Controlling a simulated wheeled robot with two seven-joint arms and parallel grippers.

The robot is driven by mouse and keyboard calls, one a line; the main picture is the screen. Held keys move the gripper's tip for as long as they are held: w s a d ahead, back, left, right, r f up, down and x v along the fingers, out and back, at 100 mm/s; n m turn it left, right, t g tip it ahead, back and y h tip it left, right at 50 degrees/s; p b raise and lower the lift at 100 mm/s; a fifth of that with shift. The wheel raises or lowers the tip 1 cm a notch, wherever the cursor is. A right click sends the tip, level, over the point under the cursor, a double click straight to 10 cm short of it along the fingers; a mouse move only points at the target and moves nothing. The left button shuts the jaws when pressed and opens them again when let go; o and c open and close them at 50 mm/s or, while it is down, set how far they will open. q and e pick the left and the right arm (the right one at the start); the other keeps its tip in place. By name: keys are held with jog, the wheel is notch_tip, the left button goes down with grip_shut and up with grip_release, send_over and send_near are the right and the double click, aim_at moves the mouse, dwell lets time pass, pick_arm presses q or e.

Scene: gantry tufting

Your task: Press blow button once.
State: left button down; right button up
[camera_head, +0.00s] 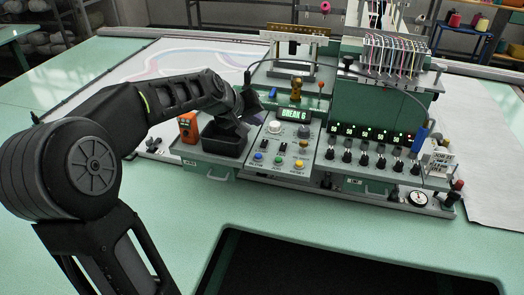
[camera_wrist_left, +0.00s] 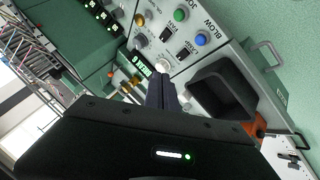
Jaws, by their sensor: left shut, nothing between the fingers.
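The blow button is the blue push button (camera_wrist_left: 201,39) beside the BLOW lettering in the left wrist view. It also shows as the blue button (camera_head: 258,156) at the front left of the grey control panel (camera_head: 270,168) in the head view. A green button (camera_wrist_left: 180,15) sits beside it. My left gripper (camera_wrist_left: 161,82) is shut and empty, its dark fingers pointing over the panel near the white knob (camera_wrist_left: 162,65) and the lit display (camera_wrist_left: 140,68). The fingers appear apart from the blue button. My right gripper is not in view.
A black open bin (camera_head: 223,140) stands left of the panel, with an orange device (camera_head: 188,127) beyond it. The display reads BREAK 6 (camera_head: 294,114). Thread cones (camera_head: 455,19) stand behind. The green tabletop (camera_head: 200,215) in front is clear.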

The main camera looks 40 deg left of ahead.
aim_at(256, 157)
pick_arm(q)
jog(key=shift+f+b, duration=3.55)
jog(key=shift+f, duration=0.95)
jog(key=shift+f+b, duration=0.4)
jog(key=shift+b, duration=0.1)
jog(key=shift+f+b, duration=0.5)
jog(key=shift+f, duration=0.05)
jog(key=shift+r, duration=0.1)
jog(key=shift+r+p, duration=0.75)
jog(key=shift+r, duration=0.15)
